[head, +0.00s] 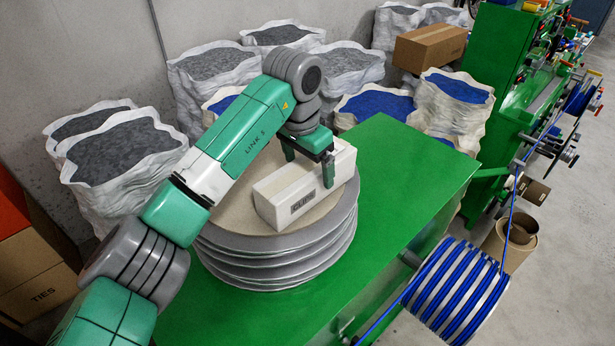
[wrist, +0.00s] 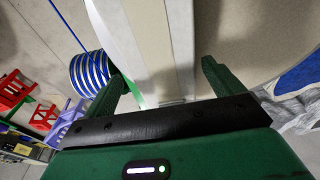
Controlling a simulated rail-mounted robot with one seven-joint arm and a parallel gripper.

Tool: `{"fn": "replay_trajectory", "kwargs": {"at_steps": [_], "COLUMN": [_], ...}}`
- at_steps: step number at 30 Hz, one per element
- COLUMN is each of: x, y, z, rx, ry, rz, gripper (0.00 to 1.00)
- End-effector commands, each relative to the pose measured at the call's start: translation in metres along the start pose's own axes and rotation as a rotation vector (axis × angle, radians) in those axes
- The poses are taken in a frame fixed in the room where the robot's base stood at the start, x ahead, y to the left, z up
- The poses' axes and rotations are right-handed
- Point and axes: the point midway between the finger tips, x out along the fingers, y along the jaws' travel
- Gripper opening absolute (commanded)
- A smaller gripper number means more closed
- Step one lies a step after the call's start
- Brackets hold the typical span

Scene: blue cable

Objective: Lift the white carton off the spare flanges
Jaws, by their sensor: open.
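The white carton (head: 285,195), labelled CLIPS, lies on the stack of spare flanges (head: 275,262), which has a tan top disc and grey rims. My gripper (head: 309,171) is over the right part of the carton in the head view. Its jaws are open, with one finger in front of the carton's near side and the other at its far side. In the wrist view the carton (wrist: 150,40) runs up between the two spread fingers of my gripper (wrist: 165,82). I cannot tell whether either finger touches it. The carton rests on the top disc.
The flanges stand on a green bench (head: 400,190). White sacks (head: 210,70) of grey and blue granules crowd the back and left. A brown box (head: 430,47) sits behind. A blue cable reel (head: 455,290) is at the bench's right side. The bench top right of the stack is clear.

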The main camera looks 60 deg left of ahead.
Motion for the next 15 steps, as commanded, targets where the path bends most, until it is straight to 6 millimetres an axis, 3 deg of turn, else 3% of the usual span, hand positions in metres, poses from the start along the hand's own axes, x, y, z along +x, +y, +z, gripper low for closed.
{"fn": "replay_trajectory", "kwargs": {"at_steps": [6,14,15], "x": [0.035,0.041,0.041], "y": [-0.003,-0.003,-0.003], "z": [-0.002,-0.003,-0.003], "rx": [-0.001,0.000,0.000], "ry": [-0.003,0.000,0.000], "rz": [0.000,0.000,0.000], "gripper": [0.93,0.93,0.89]}}
